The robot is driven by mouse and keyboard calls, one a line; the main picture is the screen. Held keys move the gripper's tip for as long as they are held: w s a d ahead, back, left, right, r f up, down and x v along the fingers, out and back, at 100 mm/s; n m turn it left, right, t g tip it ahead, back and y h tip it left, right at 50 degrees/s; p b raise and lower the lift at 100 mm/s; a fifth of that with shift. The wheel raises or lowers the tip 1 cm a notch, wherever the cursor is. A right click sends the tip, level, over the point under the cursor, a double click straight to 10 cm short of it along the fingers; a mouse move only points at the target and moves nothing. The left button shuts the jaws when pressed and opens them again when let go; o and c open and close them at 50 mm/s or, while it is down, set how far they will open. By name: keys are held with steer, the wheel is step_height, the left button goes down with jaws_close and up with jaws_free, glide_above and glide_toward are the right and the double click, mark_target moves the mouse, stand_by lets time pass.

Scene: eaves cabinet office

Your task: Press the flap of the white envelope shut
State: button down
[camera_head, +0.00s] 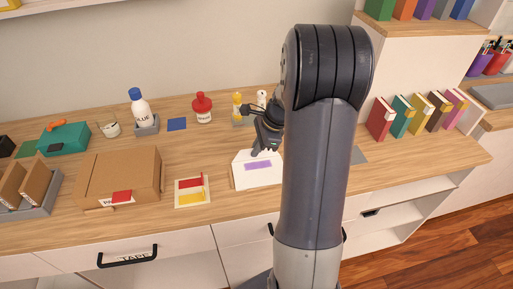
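The white envelope (246,178) lies on the wooden counter, left of my arm. A purple strip (258,166) shows on it, and its upper part rises to a peak. Its right side is hidden behind my arm, and I cannot tell how far the flap stands open. My gripper (262,151) is dark and points down over the envelope's upper edge. It looks close to the paper, but I cannot tell whether it touches. The fingers are too small and partly hidden to show their opening.
A card with red and yellow patches (181,187) and a cardboard box (100,176) lie left of the envelope. Behind stand a glue bottle (140,108), a red-capped bottle (202,108) and a yellow figure-like item (237,106). Books (380,119) stand right. Bare counter lies before the envelope.

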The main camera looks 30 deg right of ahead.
mark_target(259, 169)
steer(key=shift+s+f+b, duration=0.1)
steer(key=shift+b, duration=0.2)
steer(key=t+b, duration=0.1)
steer(key=b, duration=0.1)
steer(key=s+t+b, duration=0.1)
steer(key=b, duration=0.2)
steer(key=shift+a+f+n+t+h, duration=0.2)
steer(key=shift+f+n+t+h, duration=0.1)
steer(key=shift+f, duration=0.1)
steer(key=t+b, duration=0.1)
steer(key=b, duration=0.2)
steer(key=s+t+b, duration=0.1)
steer(key=b, duration=0.3)
steer(key=shift+s+a+f+n+t+h+b, duration=0.15)
steer(key=shift+f+n+t+h+b, duration=0.15)
steer(key=shift+f+t+h, duration=0.1)
steer(key=t+b, duration=0.1)
steer(key=b, duration=0.2)
steer(key=t+b, duration=0.1)
steer(key=b, duration=0.2)
steer(key=shift+s+a+f, duration=0.15)
steer(key=shift+s+f, duration=0.05)
steer(key=shift+s, duration=0.2)
steer(key=b, duration=0.2)
steer(key=shift+s+n+t+h+b, duration=0.15)
steer(key=shift+n+t+h+b, duration=0.15)
steer(key=shift+t+b, duration=0.1)
steer(key=shift+r+b, duration=0.15)
steer(key=shift+b, duration=0.25)
